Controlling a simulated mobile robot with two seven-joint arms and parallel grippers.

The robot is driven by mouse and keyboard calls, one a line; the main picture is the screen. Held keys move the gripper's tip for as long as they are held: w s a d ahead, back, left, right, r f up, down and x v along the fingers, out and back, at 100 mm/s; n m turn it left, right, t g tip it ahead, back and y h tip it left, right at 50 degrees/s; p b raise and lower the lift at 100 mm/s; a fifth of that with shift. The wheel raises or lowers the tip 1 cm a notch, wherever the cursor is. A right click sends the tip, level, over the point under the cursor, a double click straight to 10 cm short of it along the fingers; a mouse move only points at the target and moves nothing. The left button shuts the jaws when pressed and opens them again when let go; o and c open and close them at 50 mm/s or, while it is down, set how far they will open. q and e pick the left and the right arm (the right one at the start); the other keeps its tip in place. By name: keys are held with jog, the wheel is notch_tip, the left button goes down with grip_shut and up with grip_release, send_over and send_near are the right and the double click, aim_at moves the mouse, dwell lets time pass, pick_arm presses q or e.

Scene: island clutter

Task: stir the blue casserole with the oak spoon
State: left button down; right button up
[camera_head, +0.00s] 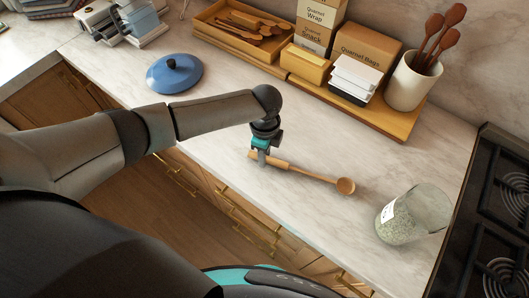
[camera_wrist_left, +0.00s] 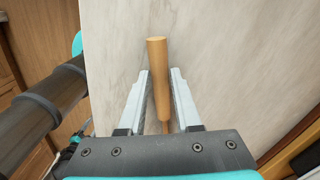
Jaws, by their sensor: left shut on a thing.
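The oak spoon (camera_head: 310,173) lies along the marble counter near its front edge, with its round bowl end to the right. My left gripper (camera_head: 262,160) points down and is shut on the spoon's thick handle. In the left wrist view the handle (camera_wrist_left: 158,75) runs between the two fingers (camera_wrist_left: 160,95), its butt end sticking out past the fingertips. A blue lid with a black knob (camera_head: 174,76) sits on the counter at the back left. No blue casserole body shows in either view. My right gripper is not in view.
A glass jar with pale contents (camera_head: 405,221) stands right of the spoon, beside the black hob (camera_head: 500,215). Behind are a wooden tray of utensils (camera_head: 230,36), boxes (camera_head: 365,50) and a crock of wooden spoons (camera_head: 407,84). The counter between is clear.

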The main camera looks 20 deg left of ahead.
pick_arm(q)
jog(key=shift+f, duration=0.15)
jog(key=c, duration=0.5)
grip_release()
notch_tip(320, 180, up, 4)
jog(key=p, duration=0.4)
jog(key=shift+p, duration=0.3)
jog(key=shift+r+p, duration=0.7)
jog(key=shift+r, duration=0.35)
